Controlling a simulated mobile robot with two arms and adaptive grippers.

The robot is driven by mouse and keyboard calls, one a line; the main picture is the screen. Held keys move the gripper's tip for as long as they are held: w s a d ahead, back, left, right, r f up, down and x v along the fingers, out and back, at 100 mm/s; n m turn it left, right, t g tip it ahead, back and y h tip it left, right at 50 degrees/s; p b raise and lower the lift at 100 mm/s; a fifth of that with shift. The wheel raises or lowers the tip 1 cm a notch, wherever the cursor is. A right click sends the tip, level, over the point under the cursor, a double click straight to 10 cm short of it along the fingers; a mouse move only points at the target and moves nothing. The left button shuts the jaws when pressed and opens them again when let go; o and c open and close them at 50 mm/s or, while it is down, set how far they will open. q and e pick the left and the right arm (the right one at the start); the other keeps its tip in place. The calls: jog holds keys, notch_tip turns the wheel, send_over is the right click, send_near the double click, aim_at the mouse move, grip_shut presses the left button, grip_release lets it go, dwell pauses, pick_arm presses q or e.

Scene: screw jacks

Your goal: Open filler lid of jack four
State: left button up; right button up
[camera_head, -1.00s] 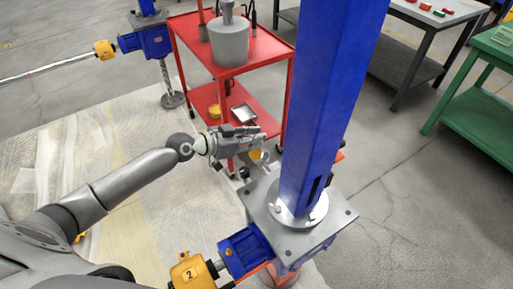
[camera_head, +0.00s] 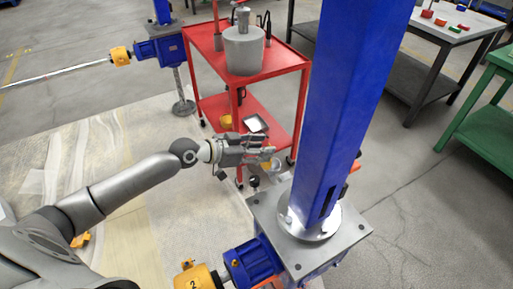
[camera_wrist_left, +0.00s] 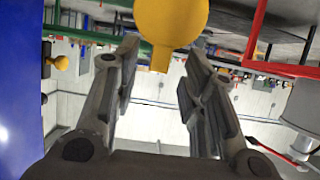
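The near jack has a tall blue column (camera_head: 337,110) on a grey square plate (camera_head: 345,236). A yellow part marked 2 (camera_head: 195,279) and a blue part (camera_head: 252,259) adjoin it; I see no label four. My left gripper (camera_head: 270,150) is left of the column, above the plate's far-left side. In the left wrist view my left gripper (camera_wrist_left: 160,55) is open. A round yellow cap-like part with a short stem (camera_wrist_left: 172,18) shows at the top, between the fingers in the picture; contact is unclear. The filler lid cannot be surely identified. My right gripper is out of view.
A red cart (camera_head: 285,62) with a grey pot (camera_head: 243,50) stands behind the gripper. Another blue jack (camera_head: 163,47) is at the back left. A grey table (camera_head: 440,30) and a green table (camera_head: 480,125) stand right, with open floor between them and the near jack.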

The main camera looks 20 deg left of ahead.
pick_arm(q)
jog(key=v, duration=1.2)
dwell(0.3)
